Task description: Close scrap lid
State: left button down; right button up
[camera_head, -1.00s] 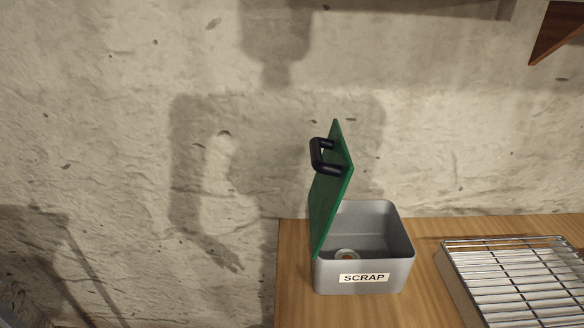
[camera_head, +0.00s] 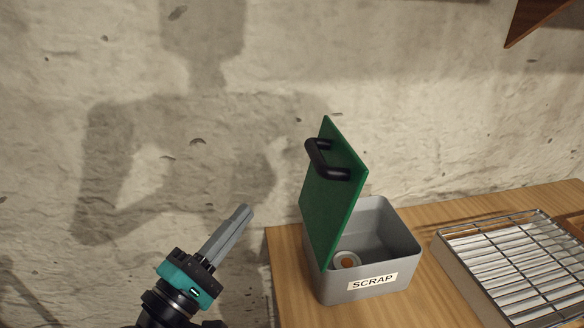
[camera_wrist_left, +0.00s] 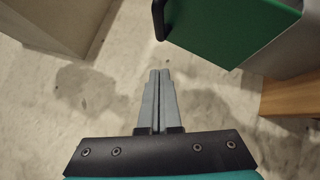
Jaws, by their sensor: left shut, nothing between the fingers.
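The grey scrap bin (camera_head: 400,247) with a "SCRAP" label stands on the wooden counter. Its green lid (camera_head: 325,205) is open, standing nearly upright at the bin's left edge, with a black handle (camera_head: 325,163) on its outer left face. A small ring-shaped item (camera_head: 346,260) lies inside the bin. My left gripper (camera_head: 246,210) is shut and empty, left of the lid and apart from it. In the left wrist view the shut fingers (camera_wrist_left: 159,73) point toward the lid's area, with the green lid (camera_wrist_left: 235,30) and handle (camera_wrist_left: 159,18) ahead. My right gripper is not in view.
A wire rack (camera_head: 510,260) on a tray sits on the counter (camera_head: 425,285) right of the bin. A rough plaster wall (camera_head: 420,100) stands behind. A brown shelf bracket (camera_head: 540,20) is at upper right. The space left of the counter is free.

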pick_arm(q)
jog(key=d+p+x, duration=0.1)
jog(key=x, duration=0.5)
jog(key=s+d+p+x, duration=0.1)
jog(key=p+x, duration=0.1)
jog(key=x, duration=0.4)
jog(key=shift+s+d+r, duration=0.15)
jog(key=shift+s+r, duration=0.05)
jog(key=shift+r, duration=0.1)
